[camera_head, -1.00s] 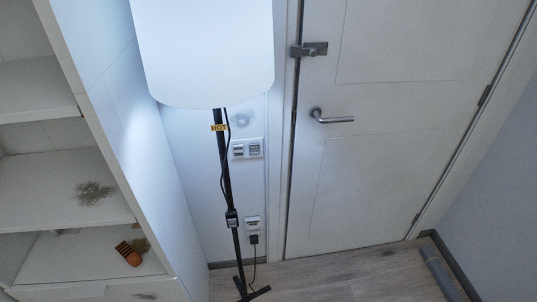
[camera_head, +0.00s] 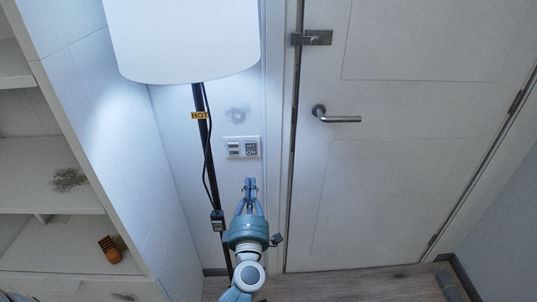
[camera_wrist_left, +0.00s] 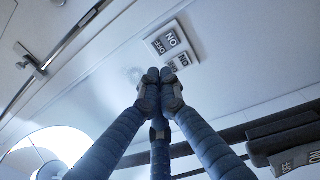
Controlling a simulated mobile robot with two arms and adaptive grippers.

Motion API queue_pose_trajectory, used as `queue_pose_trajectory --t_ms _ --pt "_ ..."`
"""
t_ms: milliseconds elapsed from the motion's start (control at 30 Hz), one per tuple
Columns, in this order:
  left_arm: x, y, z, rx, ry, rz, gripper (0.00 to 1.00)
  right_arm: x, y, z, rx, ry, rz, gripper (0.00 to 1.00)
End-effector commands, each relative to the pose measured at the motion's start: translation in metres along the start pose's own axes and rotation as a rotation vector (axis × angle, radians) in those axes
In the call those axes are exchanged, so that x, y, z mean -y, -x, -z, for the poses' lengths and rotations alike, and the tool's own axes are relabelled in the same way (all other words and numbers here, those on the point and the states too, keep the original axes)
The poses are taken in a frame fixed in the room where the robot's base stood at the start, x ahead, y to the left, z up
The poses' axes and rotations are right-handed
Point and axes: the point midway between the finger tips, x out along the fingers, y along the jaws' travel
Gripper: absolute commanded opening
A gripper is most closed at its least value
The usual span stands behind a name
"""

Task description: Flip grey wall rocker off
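A white wall switch plate (camera_head: 242,147) is on the narrow wall between the lamp pole and the door frame. Its right half is a grey rocker (camera_head: 251,149) with a dark label reading ON at its lower part. Beside it on the left is a lighter switch half (camera_head: 233,149). My left gripper (camera_head: 250,184) is just below the plate in the head view, fingers together and empty. In the left wrist view the fingertips (camera_wrist_left: 160,76) appear near the edge of the plate (camera_wrist_left: 172,42), partly covering it; contact cannot be told. My right gripper is not in view.
A floor lamp with white shade (camera_head: 185,40), dark pole and HOT tag (camera_head: 199,115) stands left of the plate. Its cord carries an inline switch (camera_head: 217,220). A door handle (camera_head: 335,118) is on the right, white shelves (camera_head: 50,150) on the left.

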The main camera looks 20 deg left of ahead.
Motion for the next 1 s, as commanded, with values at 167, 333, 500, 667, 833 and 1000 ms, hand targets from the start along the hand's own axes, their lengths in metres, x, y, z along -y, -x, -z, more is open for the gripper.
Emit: queue_pose_trajectory --t_ms 167,333,500,667,833,1000 --pt "-0.007 -0.002 0.006 -0.022 0.035 -0.01 0.0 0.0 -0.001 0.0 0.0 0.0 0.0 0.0" --pt "-0.007 -0.002 0.005 -0.02 0.032 -0.009 0.0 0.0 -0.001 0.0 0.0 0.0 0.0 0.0" --pt "-0.009 -0.008 0.005 -0.019 0.031 -0.011 0.0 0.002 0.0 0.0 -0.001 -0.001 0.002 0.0" --pt "-0.01 -0.031 0.006 -0.019 0.029 -0.012 0.0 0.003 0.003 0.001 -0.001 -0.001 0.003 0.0" --pt "-0.009 -0.068 0.006 -0.017 0.028 -0.012 0.0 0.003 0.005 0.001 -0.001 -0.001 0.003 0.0" --pt "-0.01 -0.103 0.007 -0.018 0.028 -0.012 0.0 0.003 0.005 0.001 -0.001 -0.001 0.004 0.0"
